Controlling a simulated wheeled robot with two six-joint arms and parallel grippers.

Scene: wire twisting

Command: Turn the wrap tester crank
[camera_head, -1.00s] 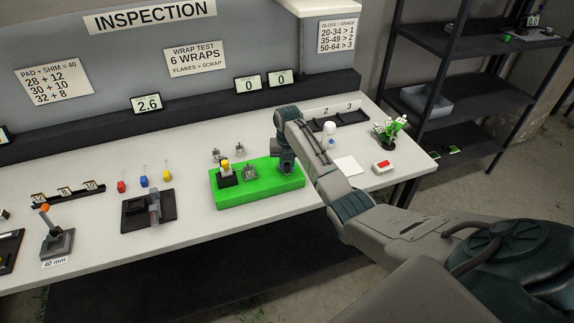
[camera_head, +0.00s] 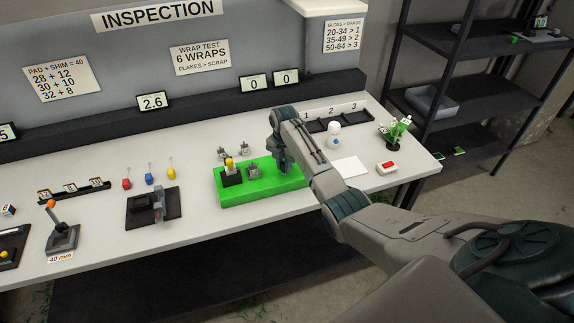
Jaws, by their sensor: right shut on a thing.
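The wrap tester has a bright green base (camera_head: 240,193) on the bench, in the middle of the head view. On it stand a black block with a yellow top (camera_head: 231,172) and a small grey metal part (camera_head: 254,172). My right gripper (camera_head: 285,172) points down over the right end of the green base. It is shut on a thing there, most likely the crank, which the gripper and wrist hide. I cannot make out the crank's handle or its angle. My left gripper is not in view.
Small metal fixtures (camera_head: 222,153) stand behind the tester. A black device (camera_head: 152,207) and a lever stand (camera_head: 63,237) are to the left. A white bottle (camera_head: 333,136), white pad (camera_head: 349,169) and red-and-white block (camera_head: 387,168) lie to the right. Two displays reading 0 (camera_head: 286,78) stand behind.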

